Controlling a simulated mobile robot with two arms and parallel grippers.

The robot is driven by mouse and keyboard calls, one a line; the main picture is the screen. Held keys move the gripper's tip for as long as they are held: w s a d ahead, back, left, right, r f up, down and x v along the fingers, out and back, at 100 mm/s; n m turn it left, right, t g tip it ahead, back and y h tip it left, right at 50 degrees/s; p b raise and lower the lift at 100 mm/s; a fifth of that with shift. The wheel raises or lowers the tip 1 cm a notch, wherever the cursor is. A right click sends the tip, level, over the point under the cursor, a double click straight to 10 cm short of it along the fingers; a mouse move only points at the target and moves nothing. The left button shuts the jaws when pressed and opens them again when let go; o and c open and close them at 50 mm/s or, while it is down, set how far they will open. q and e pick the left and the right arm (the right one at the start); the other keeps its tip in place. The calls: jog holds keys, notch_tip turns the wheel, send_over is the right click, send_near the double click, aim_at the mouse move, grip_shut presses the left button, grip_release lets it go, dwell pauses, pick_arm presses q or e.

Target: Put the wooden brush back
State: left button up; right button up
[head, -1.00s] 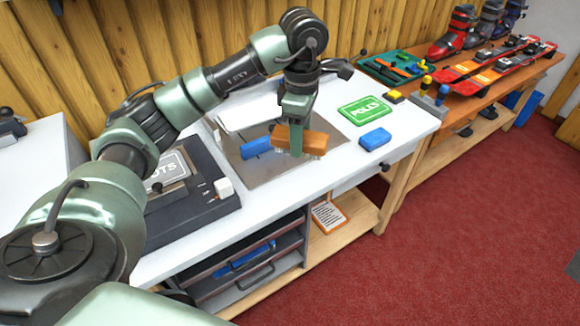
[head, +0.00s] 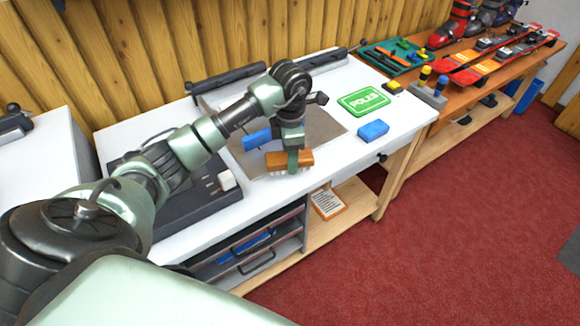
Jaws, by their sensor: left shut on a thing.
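The wooden brush (head: 274,160) is orange-brown with pale bristles pointing down. My left gripper (head: 292,162) is shut on it from above, near its right part, with a green finger across its front side. The brush is low over the front part of the grey metal plate (head: 323,135) on the white bench. I cannot tell whether its bristles touch the plate. A blue block (head: 256,138) lies on the plate behind the brush, partly hidden by my arm. My right gripper is not in view.
A green POLES mat (head: 362,100) and another blue block (head: 373,130) sit right of the plate. A dark device with a white knob (head: 227,180) stands at its left. A wooden bench with a green tray (head: 393,57) and red skis (head: 492,62) is beyond. Bare white bench (head: 398,112) shows at the right.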

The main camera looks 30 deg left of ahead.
pick_arm(q)
notch_tip(320, 180, down, 5)
jog(key=shift+r+p, duration=0.2)
jog(key=shift+p, duration=0.1)
jog(key=shift+f, duration=0.15)
jog(key=shift+f, duration=0.15)
jog(key=o, duration=1.3)
